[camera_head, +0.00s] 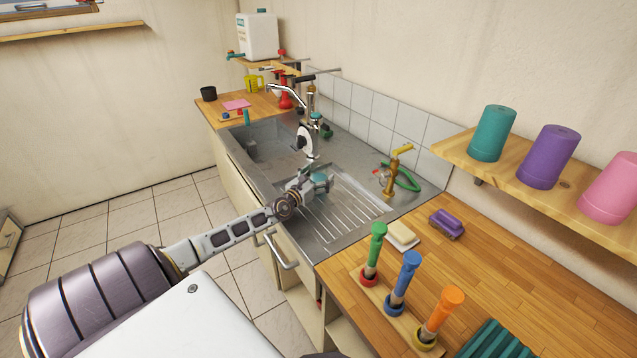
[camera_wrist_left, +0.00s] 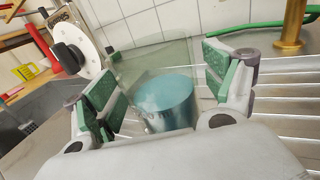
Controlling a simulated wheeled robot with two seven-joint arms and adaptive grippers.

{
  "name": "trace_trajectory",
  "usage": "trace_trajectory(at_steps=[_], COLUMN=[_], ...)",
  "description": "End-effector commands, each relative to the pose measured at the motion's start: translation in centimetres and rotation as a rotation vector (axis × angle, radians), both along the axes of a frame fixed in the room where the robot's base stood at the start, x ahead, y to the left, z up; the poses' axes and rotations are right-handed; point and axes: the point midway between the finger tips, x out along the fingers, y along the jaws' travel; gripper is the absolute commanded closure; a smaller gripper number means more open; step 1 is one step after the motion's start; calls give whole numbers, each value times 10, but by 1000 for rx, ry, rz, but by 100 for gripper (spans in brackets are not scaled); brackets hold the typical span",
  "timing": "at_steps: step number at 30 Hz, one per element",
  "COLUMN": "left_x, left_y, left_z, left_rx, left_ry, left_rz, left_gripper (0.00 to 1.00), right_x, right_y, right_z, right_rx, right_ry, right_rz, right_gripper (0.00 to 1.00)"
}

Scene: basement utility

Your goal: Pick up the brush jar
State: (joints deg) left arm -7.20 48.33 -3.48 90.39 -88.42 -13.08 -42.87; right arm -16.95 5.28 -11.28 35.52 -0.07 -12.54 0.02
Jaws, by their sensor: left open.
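The brush jar (camera_wrist_left: 165,100), a clear glass jar with teal liquid in its lower part, stands upright on the ribbed metal drainboard (camera_head: 345,212). In the wrist view my left gripper (camera_wrist_left: 163,82) is open, with its green-padded fingers on either side of the jar. I cannot tell whether either pad touches the glass. In the head view my left gripper (camera_head: 312,184) reaches over the drainboard, and the jar is small and partly hidden there. My right gripper is not in view.
A white disc-shaped tool (camera_head: 304,141) stands close behind the jar, near the faucet (camera_head: 290,90). A brass tap (camera_head: 395,165) with a green hose is to the right. Green, blue and orange-handled tools (camera_head: 408,280) stand on the wooden counter (camera_head: 520,285). The sink basin (camera_head: 262,143) lies beyond.

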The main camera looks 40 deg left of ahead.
Motion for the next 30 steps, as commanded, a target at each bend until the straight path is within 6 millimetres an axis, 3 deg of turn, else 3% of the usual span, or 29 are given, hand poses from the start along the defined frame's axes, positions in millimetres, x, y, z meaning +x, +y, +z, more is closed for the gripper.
trace_trajectory(at_steps=[13, 30], left_x=[0, 0], left_y=[0, 0], left_z=[0, 2], left_rx=[0, 1], left_ry=[0, -3], left_rz=[0, 0], left_gripper=[17, 87], right_x=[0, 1], right_y=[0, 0], right_z=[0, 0], right_rx=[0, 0], right_ry=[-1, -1], right_rz=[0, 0], right_gripper=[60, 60])
